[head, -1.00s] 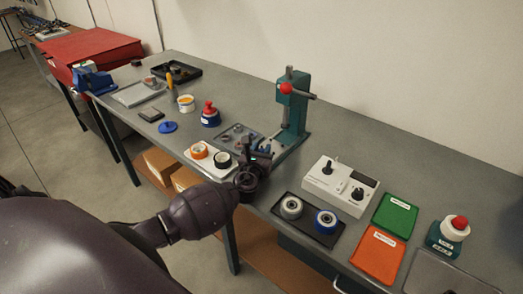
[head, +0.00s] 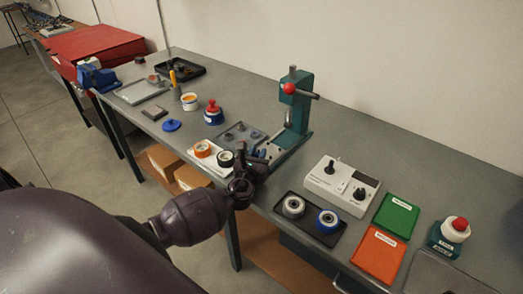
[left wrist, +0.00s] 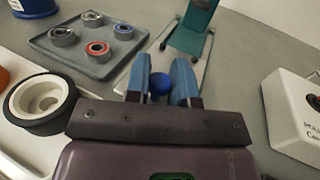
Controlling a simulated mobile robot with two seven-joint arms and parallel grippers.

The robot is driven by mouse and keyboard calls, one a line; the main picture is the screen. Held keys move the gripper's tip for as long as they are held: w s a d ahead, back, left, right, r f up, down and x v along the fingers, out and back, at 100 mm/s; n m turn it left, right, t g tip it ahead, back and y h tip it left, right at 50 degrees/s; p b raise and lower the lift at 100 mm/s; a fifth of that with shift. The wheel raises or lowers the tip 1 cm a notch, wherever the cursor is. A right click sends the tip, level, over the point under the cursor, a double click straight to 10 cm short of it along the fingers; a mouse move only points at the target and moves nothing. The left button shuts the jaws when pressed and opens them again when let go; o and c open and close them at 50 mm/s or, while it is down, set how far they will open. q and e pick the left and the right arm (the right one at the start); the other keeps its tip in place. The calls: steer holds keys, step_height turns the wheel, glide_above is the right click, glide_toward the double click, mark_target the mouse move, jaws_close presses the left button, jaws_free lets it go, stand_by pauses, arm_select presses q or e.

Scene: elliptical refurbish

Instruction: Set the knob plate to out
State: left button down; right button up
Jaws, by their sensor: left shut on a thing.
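A blue round knob (left wrist: 160,84) shows between the fingertips of my left gripper (left wrist: 161,80) in the left wrist view. The gripper is shut on this knob. A pale plate (left wrist: 206,62) lies under the knob and runs back to the green press (left wrist: 193,24). In the head view my left gripper (head: 259,156) is low over the table in front of the green press (head: 297,108), and its wrist hides the knob there. My right gripper is not in view.
A grey tray with several rings (left wrist: 88,66) and a black roller (left wrist: 45,98) lie left of the gripper. A white control box (head: 343,186) stands to the right. A dark tray with two rollers (head: 307,228) lies near the front edge.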

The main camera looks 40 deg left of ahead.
arm_select(q)
steer(key=c, duration=1.3)
jaws_free()
steer(key=shift+s+f, duration=0.1)
steer(key=shift+s, duration=0.15)
steer(key=v, duration=1)
steer(key=shift+s+d, duration=0.1)
steer(key=shift+s, duration=0.3)
